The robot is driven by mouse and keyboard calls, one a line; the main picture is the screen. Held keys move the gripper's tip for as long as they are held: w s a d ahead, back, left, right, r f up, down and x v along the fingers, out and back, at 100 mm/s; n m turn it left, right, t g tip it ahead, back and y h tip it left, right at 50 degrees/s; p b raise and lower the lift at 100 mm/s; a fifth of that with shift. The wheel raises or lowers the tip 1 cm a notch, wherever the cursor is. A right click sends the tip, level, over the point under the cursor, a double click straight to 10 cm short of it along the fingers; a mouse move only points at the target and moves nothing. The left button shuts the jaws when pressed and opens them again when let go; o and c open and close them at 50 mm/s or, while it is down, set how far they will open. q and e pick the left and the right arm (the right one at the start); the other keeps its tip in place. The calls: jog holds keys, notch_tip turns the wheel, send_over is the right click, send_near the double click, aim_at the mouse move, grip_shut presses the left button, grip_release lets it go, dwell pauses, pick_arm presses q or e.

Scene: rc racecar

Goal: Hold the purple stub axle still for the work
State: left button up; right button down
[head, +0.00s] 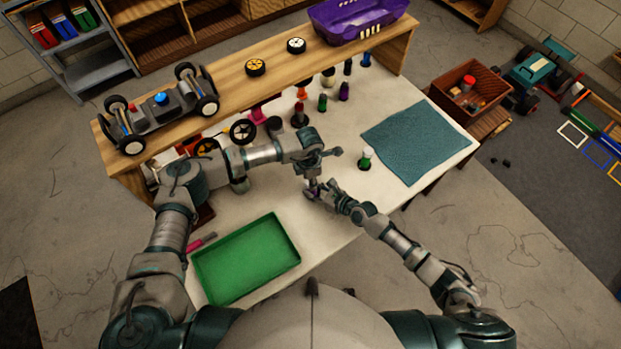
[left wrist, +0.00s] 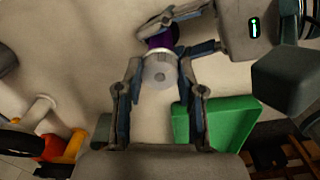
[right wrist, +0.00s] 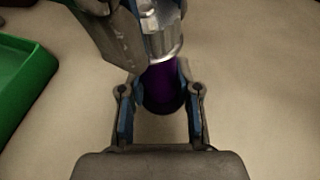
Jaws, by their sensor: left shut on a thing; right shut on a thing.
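The purple stub axle (right wrist: 163,98) sits between the fingers of my right gripper (right wrist: 160,88) in the right wrist view, low over the pale table. In the left wrist view, its purple body (left wrist: 160,41) shows just past a silver round part (left wrist: 158,73). My left gripper (left wrist: 160,62) is shut on that silver part. The silver part (right wrist: 163,40) meets the top of the purple piece in the right wrist view; how far they fit together is hidden. In the head view my left gripper (head: 313,184) and right gripper (head: 328,190) meet above the table's middle, small and partly covering the axle.
A green tray (head: 247,262) lies near the front edge. A teal mat (head: 415,140) is at right, with a green-capped bottle (head: 366,158) beside it. Several small parts stand before the wooden shelf (head: 225,100), which bears a car chassis (head: 160,108) and a purple bin (head: 352,18).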

pick_arm(q)
jog(key=m, duration=0.6)
jog(key=shift+a+f, duration=0.15)
jog(key=shift+f, duration=0.05)
pick_arm(e)
jog(key=shift+w+d, duration=0.15)
jog(key=shift+d, duration=0.05)
pick_arm(q)
jog(key=m, duration=0.6)
jog(key=shift+s+m, duration=0.15)
jog(key=shift+m, duration=0.15)
jog(key=m, duration=0.6)
jog(key=shift+d+m, duration=0.2)
jog(key=shift+m, duration=0.1)
jog(key=m, duration=0.4)
jog(key=shift+m, duration=0.4)
jog(key=shift+a+m, duration=0.1)
jog(key=shift+m, duration=0.2)
jog(key=o, duration=1.1)
pick_arm(e)
jog(key=shift+a, duration=0.1)
pick_arm(q)
jog(key=shift+o, duration=0.2)
jog(key=shift+r, duration=0.1)
